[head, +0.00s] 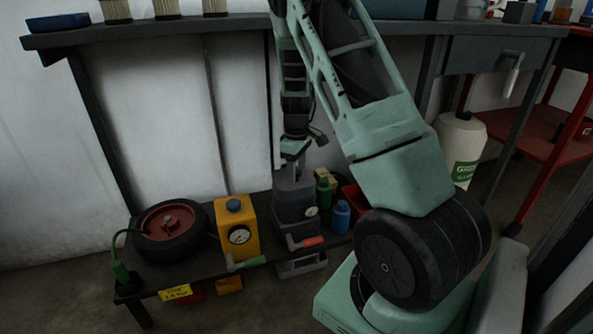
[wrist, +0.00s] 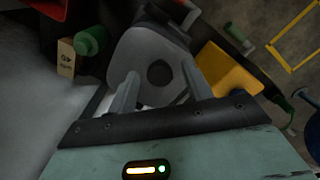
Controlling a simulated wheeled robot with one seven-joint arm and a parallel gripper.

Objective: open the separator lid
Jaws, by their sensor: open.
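The grey separator (head: 296,219) stands on the low dark bench, with a small round gauge and a red-handled lever on its front. Its grey top, which I take for the lid (wrist: 150,48), shows a dark round spot in the wrist view. I see no gap that marks it as raised. My gripper (head: 291,172) hangs pointing down just above the separator's top. In the wrist view my gripper (wrist: 159,76) is open, its two fingers apart on either side of the dark spot. I cannot tell whether the fingers touch the lid.
A yellow box (head: 222,214) with a gauge and a wheel (head: 167,232) stand to the left. A green bottle (head: 323,192), a blue bottle (head: 341,217) and a red bin (head: 357,201) are close on the right. The upper worktop (head: 240,24) runs behind my arm.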

